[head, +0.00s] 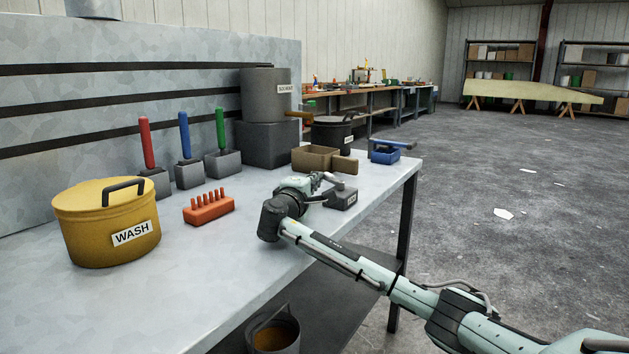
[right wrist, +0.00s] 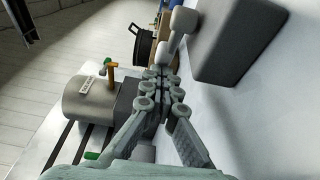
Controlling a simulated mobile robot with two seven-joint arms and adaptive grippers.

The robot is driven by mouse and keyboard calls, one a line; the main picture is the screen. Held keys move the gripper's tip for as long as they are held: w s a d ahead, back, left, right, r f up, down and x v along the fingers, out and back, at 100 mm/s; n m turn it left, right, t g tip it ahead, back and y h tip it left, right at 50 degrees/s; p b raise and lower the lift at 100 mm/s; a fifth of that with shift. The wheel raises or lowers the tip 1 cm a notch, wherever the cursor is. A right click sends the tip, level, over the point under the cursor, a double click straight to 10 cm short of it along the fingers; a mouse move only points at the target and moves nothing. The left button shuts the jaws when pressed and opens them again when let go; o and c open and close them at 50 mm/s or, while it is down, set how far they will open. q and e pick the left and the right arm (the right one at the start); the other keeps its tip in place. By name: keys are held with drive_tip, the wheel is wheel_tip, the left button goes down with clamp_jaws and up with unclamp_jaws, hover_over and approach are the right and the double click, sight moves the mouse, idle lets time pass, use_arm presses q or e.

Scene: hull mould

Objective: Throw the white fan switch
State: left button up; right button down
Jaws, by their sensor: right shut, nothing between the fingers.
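The white fan switch is a low grey box (head: 342,198) with a label on its front and a pale lever (head: 329,178) above it. In the right wrist view the white lever (right wrist: 183,20) stands out beside the grey box (right wrist: 240,40). My right gripper (head: 316,181) is just left of the switch, low over the bench. In the right wrist view its fingers (right wrist: 163,78) are shut and empty, with the tips close to the lever. I cannot tell whether they touch it. My left gripper is not in view.
Red (head: 147,143), blue (head: 184,136) and green (head: 220,129) levers stand at the back. The yellow WASH pot (head: 107,222) and orange peg block (head: 209,208) are left. A tan box (head: 315,158), black pot (head: 333,133) and blue tray (head: 385,156) lie beyond the switch.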

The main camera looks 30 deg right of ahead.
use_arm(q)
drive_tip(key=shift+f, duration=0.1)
use_arm(e)
drive_tip(key=shift+d, duration=0.15)
drive_tip(key=shift+w, duration=0.1)
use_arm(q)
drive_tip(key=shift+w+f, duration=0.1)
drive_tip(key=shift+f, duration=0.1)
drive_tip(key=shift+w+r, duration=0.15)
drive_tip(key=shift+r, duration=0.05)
use_arm(e)
drive_tip(key=shift+s+a, duration=0.25)
drive_tip(key=shift+a, duration=0.15)
drive_tip(key=v, duration=1.1)
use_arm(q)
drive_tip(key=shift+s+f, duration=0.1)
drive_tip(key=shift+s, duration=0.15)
use_arm(e)
drive_tip(key=shift+s+f, duration=0.1)
drive_tip(key=shift+s, duration=0.05)
